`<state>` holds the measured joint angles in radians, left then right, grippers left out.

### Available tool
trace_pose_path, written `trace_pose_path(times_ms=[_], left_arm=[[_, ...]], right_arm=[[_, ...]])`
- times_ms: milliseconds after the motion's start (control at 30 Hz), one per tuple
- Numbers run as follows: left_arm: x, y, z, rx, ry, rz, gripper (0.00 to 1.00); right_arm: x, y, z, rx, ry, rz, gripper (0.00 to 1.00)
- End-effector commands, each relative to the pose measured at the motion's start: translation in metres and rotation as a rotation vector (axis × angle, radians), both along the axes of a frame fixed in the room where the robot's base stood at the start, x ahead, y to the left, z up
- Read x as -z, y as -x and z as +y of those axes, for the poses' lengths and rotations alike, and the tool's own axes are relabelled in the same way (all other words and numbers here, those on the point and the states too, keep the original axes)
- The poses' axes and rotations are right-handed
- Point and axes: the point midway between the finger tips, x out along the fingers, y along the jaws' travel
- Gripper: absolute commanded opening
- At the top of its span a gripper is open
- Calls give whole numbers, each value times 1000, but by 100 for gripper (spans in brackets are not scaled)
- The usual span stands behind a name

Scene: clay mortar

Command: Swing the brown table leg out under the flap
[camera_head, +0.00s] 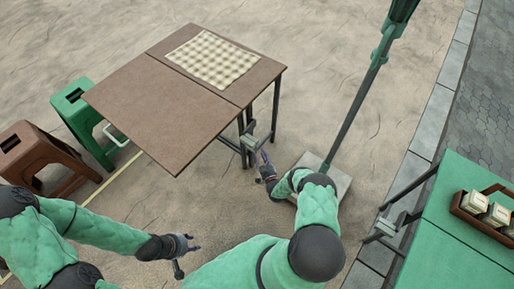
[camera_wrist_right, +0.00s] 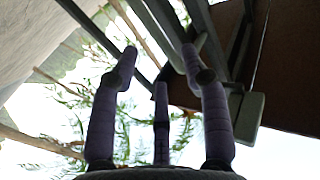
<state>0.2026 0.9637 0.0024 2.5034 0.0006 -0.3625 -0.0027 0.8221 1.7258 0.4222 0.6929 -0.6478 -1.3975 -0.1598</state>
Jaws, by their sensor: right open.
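The brown table (camera_head: 150,117) has a large flap at its front left, which looks level. Dark legs (camera_head: 276,105) show below its right side, and a grey block-like fitting (camera_head: 250,142) sits by the leg near the flap's edge. My right gripper (camera_head: 265,160) is open beside that fitting. In the right wrist view its purple fingers (camera_wrist_right: 162,75) are spread, with dark leg bars (camera_wrist_right: 168,25) just beyond and between them. I cannot tell whether they touch. The brown underside (camera_wrist_right: 275,85) is at the right. My left gripper (camera_head: 189,255) is open and empty, low at the left.
A checked cloth (camera_head: 214,58) lies on the tabletop. A green stool (camera_head: 82,115) and a brown stool (camera_head: 40,150) stand left. A green table (camera_head: 455,225) with a brown tray (camera_head: 466,212) is at right. A green pole (camera_head: 355,105) rises from a pale base (camera_head: 340,183) near my right arm.

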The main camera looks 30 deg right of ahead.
Motion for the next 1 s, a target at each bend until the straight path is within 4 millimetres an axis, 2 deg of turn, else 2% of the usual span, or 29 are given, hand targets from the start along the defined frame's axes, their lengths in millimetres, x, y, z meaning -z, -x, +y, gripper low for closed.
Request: trace_pose_path(times_ms=[100, 300, 500, 767, 800, 933, 967, 1000], left_arm=[[11, 0, 0, 0, 0, 0, 40], [21, 0, 0, 0, 0, 0, 40], [24, 0, 0, 0, 0, 0, 40], [24, 0, 0, 0, 0, 0, 40], [24, 0, 0, 0, 0, 0, 40], [24, 0, 0, 0, 0, 0, 40], [24, 0, 0, 0, 0, 0, 40], [24, 0, 0, 0, 0, 0, 40]], right_arm=[[3, -22, -3, -2, 0, -2, 46], [2, -49, -10, 0, 0, -1, 46], [1, -61, -12, 1, -2, 1, 46], [0, -62, -12, 1, -2, 1, 46], [0, -62, -12, 1, -2, 1, 43], [0, -62, -12, 1, -2, 1, 6], [0, -62, -12, 1, -2, 1, 0], [0, -62, -12, 1, -2, 1, 0]])
